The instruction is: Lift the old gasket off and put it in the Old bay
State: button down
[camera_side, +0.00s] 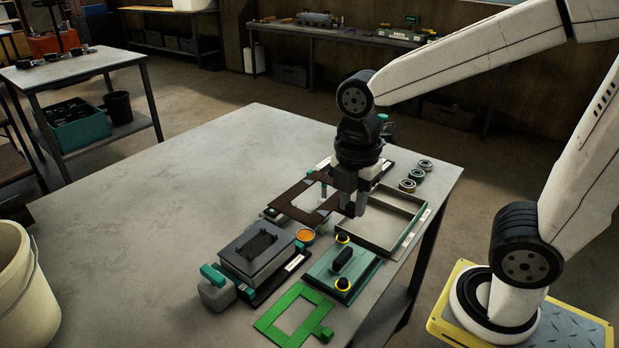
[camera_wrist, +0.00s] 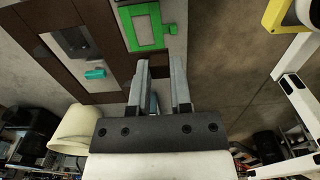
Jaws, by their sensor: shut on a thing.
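The old gasket (camera_side: 290,206), a thin dark brown rectangular frame, is held by my gripper (camera_side: 352,208) above the table, raised over the parts beneath it. In the wrist view the brown frame (camera_wrist: 112,62) fills the upper left, and a teal clamp (camera_wrist: 95,73) shows through its opening. My gripper (camera_wrist: 158,68) is shut on the gasket's edge; the exact contact is hard to see.
A bright green gasket (camera_side: 280,318) lies at the table's front. A green cover (camera_side: 328,282) with yellow-ringed knobs and a block with a dark grey top (camera_side: 243,246) stand nearby. Several round bearings (camera_side: 416,175) lie along the right edge. The table's left side (camera_side: 180,200) is clear.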

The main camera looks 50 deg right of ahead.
jog(key=d+f, duration=0.7)
jog(key=d, duration=0.5)
jog(key=d+f, duration=0.7)
jog(key=d, duration=0.5)
jog(key=shift+s+f, duration=0.15)
jog(key=shift+s, duration=0.2)
jog(key=shift+f, duration=0.2)
jog(key=shift+f, duration=2.8)
jog(key=shift+d, duration=0.1)
jog(key=shift+c, duration=2.3)
grip_release()
